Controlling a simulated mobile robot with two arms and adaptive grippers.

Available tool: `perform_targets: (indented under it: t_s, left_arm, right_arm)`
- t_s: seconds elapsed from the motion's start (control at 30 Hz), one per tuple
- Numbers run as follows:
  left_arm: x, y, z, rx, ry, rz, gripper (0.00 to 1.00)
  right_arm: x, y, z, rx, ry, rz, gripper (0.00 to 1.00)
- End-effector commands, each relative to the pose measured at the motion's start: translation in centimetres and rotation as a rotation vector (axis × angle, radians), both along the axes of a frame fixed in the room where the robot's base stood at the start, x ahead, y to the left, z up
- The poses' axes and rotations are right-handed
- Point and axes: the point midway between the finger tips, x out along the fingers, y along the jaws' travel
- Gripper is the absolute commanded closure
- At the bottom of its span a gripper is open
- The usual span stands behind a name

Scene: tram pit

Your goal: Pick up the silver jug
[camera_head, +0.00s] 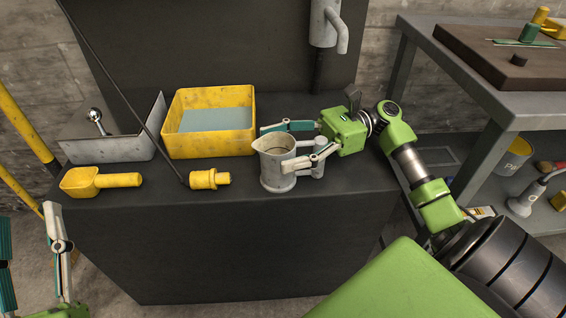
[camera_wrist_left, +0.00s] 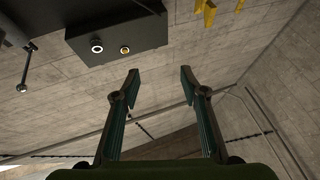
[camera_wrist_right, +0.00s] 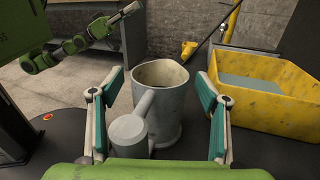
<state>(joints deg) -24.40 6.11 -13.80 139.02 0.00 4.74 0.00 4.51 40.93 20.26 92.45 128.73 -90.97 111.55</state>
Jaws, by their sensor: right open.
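The silver jug (camera_head: 272,165) stands upright on the dark bench, its spout to the left and its handle to the right, towards my right gripper. My right gripper (camera_head: 287,146) is open, with one finger behind the jug and the other in front of its handle side. In the right wrist view the jug (camera_wrist_right: 163,100) stands between the open fingers of my right gripper (camera_wrist_right: 166,92), with the handle pointing at the palm. My left gripper (camera_head: 35,245) is at the lower left of the head view, away from the bench top. In the left wrist view its fingers (camera_wrist_left: 160,80) are apart and empty.
A yellow bin (camera_head: 210,140) with bluish contents stands just left of the jug. A yellow fitting (camera_head: 208,179), a yellow scoop (camera_head: 95,182) and a grey metal tray (camera_head: 110,149) lie further left. A grey shelf table (camera_head: 480,75) stands at the right.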

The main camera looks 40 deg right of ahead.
Motion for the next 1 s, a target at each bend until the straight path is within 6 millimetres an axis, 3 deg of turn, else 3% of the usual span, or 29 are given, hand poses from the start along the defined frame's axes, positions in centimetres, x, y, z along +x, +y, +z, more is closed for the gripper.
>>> perform_targets:
  t_s: [0.2, 0.4, 0.83, 1.0]
  left_arm:
    - [0.0, 0.0, 0.1, -0.001, -0.002, 0.000, 0.60]
    - [0.0, 0.0, 0.0, 0.000, -0.001, 0.000, 0.60]
    - [0.1, 0.0, -0.1, 0.003, 0.011, 0.000, 0.60]
    - [0.9, 0.1, -1.8, 0.028, 0.100, 0.007, 0.60]
  right_arm:
    - [0.0, 0.0, 0.0, 0.000, 0.000, 0.000, 0.31]
    - [0.0, 0.0, 0.0, 0.000, 0.000, 0.000, 0.76]
    - [0.0, 0.0, 0.3, 0.000, -0.001, 0.000, 0.76]
    - [0.0, 0.0, 1.2, -0.001, -0.002, 0.000, 0.76]
